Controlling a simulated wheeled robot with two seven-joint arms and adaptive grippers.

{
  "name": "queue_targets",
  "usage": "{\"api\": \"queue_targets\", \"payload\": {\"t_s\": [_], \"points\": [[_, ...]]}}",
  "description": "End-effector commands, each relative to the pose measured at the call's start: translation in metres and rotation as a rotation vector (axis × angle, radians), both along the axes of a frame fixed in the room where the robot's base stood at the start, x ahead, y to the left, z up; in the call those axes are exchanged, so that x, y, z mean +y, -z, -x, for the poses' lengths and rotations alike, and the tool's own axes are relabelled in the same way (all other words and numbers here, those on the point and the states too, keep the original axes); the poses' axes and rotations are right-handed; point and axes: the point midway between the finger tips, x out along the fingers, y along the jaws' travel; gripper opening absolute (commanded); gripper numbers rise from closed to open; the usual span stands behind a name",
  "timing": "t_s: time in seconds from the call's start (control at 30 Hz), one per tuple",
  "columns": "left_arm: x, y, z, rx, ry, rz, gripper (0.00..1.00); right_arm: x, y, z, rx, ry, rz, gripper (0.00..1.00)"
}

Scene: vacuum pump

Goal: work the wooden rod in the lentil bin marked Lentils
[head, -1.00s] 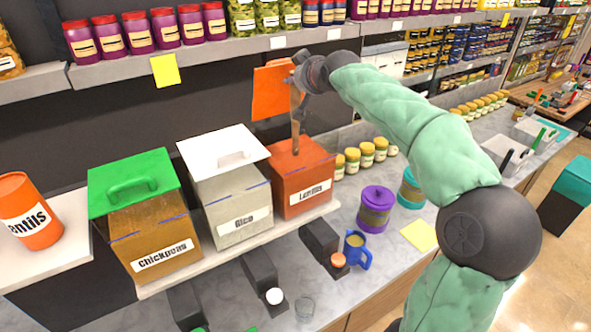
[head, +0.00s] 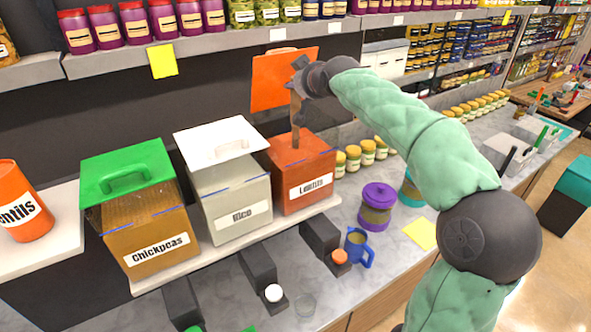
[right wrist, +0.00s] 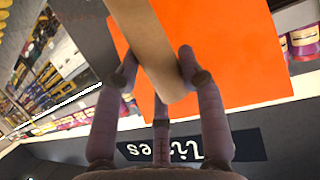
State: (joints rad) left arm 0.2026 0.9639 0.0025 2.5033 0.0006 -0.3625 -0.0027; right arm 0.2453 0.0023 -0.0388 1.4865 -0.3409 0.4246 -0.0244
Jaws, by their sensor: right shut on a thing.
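The lentil bin (head: 303,185) is an orange box labelled Lentils, at the right end of the bin row. Its orange lid (head: 277,85) stands raised behind it. My right gripper (head: 299,84) is above the open bin, shut on the upper end of the wooden rod (head: 295,122). The rod points down, slightly tilted, and its lower end is hidden inside the bin. In the right wrist view the rod (right wrist: 152,35) lies between the fingers, in front of an orange surface. My left gripper is not in view.
The rice bin (head: 235,205) with its raised white lid (head: 220,143) stands left of the lentil bin, and the chickpeas bin (head: 150,240) farther left. A purple-lidded jar (head: 376,210) and blue mug (head: 357,248) stand to the right. Shelves with jars run behind.

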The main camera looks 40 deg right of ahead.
Motion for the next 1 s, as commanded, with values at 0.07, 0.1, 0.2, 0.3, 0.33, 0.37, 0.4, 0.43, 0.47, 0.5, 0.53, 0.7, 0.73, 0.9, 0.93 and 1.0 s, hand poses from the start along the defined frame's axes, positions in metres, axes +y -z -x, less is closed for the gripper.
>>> {"api": "queue_targets", "payload": {"t_s": [0.07, 0.1, 0.2, 0.3, 0.33, 0.37, 0.4, 0.43, 0.47, 0.5, 0.53, 0.7, 0.73, 0.9, 0.93, 1.0], "points": [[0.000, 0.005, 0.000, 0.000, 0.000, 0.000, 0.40, 0.000, 0.005, 0.000, -0.001, 0.000, 0.000, 0.00], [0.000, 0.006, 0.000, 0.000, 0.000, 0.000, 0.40, 0.000, 0.005, 0.000, -0.001, 0.000, 0.000, 0.00], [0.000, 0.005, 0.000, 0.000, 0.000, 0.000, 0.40, 0.000, 0.004, 0.000, -0.002, 0.000, 0.001, 0.00], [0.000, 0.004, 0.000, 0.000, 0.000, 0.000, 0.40, 0.000, 0.004, 0.000, -0.002, 0.001, 0.001, 0.00], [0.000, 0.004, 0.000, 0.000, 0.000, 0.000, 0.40, 0.000, 0.004, 0.000, -0.002, 0.000, 0.001, 0.00], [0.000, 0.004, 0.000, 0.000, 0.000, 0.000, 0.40, 0.000, 0.004, 0.000, -0.002, 0.001, 0.001, 0.00], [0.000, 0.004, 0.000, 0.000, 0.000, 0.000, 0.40, 0.000, 0.003, 0.000, -0.002, 0.000, 0.001, 0.00], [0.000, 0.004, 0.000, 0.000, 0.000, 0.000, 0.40, 0.000, 0.003, 0.000, -0.002, 0.000, 0.001, 0.00], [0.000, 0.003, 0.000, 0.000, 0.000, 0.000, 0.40, 0.000, 0.002, 0.000, -0.002, 0.000, 0.001, 0.00], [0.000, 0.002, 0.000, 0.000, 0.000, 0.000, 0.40, 0.000, 0.000, 0.000, -0.002, 0.000, 0.001, 0.00], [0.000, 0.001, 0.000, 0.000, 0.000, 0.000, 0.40, 0.000, -0.001, 0.000, -0.002, 0.000, 0.001, 0.00], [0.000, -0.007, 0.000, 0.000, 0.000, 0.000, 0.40, 0.000, -0.011, 0.000, -0.003, 0.000, 0.001, 0.00], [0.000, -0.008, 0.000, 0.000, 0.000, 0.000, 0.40, 0.000, -0.013, 0.000, -0.002, 0.000, 0.001, 0.00], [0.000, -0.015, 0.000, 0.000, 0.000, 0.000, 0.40, 0.000, -0.023, 0.000, -0.002, 0.000, 0.001, 0.00], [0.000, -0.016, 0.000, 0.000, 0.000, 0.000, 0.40, 0.000, -0.025, 0.000, -0.002, 0.000, 0.001, 0.00], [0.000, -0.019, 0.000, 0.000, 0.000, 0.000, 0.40, 0.000, -0.029, 0.000, -0.002, 0.000, 0.001, 0.00]]}}
